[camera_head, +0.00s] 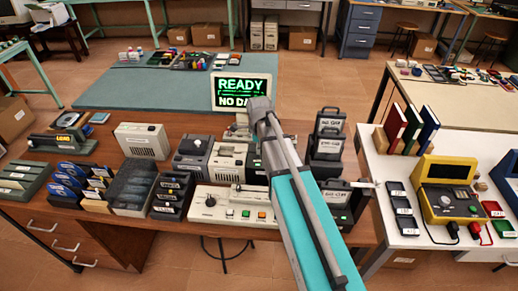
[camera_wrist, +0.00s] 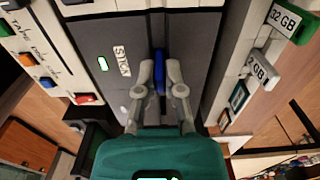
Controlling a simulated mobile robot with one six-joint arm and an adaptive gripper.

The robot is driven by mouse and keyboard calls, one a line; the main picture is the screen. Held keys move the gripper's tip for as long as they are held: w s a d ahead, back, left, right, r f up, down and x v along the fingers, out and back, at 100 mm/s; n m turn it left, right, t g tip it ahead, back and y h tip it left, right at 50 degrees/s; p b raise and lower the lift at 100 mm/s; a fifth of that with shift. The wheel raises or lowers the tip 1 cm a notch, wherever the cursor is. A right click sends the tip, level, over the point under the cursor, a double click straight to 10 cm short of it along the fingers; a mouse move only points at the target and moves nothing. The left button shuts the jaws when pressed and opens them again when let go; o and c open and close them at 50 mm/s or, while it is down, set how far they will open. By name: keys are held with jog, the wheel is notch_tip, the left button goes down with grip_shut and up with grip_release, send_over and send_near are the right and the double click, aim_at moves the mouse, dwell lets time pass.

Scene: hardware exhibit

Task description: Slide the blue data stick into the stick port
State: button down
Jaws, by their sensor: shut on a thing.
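In the wrist view my gripper (camera_wrist: 160,84) is shut on the blue data stick (camera_wrist: 159,76), of which only a narrow blue strip shows between the fingers. A dark grey unit labelled STICK (camera_wrist: 104,42), with a small lit green window, lies right behind the fingers. Its dark vertical slot, the stick port (camera_wrist: 158,28), is in line with the stick. I cannot tell whether the stick's tip is inside the slot or just in front of it. In the head view my arm hides the gripper, the stick and the port.
In the head view a screen (camera_head: 241,92) reads READY above a partly covered line. A white control panel (camera_head: 232,207) stands in front on the wooden desk (camera_head: 100,240). Labelled stick holders (camera_head: 328,142) crowd the desk's right side. Racks of cartridges (camera_head: 78,185) fill the left.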

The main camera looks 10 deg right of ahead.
jog(key=c, duration=0.7)
grip_release()
jog(key=shift+r+p, duration=4)
jog(key=shift+p, duration=0.05)
